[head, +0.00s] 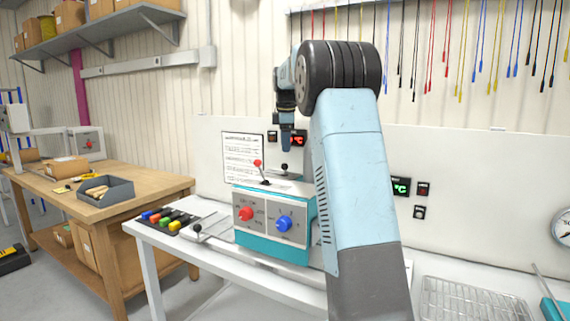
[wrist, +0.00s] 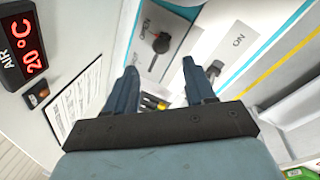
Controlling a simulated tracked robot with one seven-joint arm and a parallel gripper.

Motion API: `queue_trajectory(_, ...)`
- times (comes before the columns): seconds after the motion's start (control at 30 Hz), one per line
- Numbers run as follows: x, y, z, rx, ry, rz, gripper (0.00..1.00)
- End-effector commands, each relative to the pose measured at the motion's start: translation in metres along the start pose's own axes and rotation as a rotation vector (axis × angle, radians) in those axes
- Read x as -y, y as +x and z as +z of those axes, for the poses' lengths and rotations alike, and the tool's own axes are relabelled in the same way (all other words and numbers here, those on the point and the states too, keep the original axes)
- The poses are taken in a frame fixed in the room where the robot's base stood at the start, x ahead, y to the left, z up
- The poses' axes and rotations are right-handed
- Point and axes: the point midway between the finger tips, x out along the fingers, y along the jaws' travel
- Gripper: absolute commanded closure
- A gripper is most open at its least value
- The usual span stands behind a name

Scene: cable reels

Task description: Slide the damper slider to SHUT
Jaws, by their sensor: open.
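The damper slider (wrist: 160,42) shows in the wrist view as a black knob on a light panel, beside the word OPEN. A slot line runs from it toward the lower part of the panel. In the head view my gripper (head: 286,143) hangs above the box, apart from the knob.
The control box (head: 272,247) has a red and a blue dial on its front. A red-tipped lever (head: 258,164) stands on its top, left of the black knob. Another switch (wrist: 213,70) marked ON is near the right finger. A red temperature display (wrist: 30,50) is on the wall.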

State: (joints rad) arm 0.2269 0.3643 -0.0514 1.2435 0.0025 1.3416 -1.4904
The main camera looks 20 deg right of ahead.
Motion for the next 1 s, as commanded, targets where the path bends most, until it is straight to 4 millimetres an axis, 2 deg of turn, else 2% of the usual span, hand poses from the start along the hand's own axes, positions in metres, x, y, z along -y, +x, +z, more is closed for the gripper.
queue_trajectory(0.2,0.001,0.040,-0.001,0.000,0.000,-0.004,0.46)
queue_trajectory(0.5,0.000,0.075,-0.001,-0.001,0.000,-0.001,0.46)
queue_trajectory(0.9,0.000,0.082,-0.001,0.000,0.000,0.000,0.46)
queue_trajectory(1.0,0.000,0.082,-0.001,0.000,0.000,0.000,0.53)
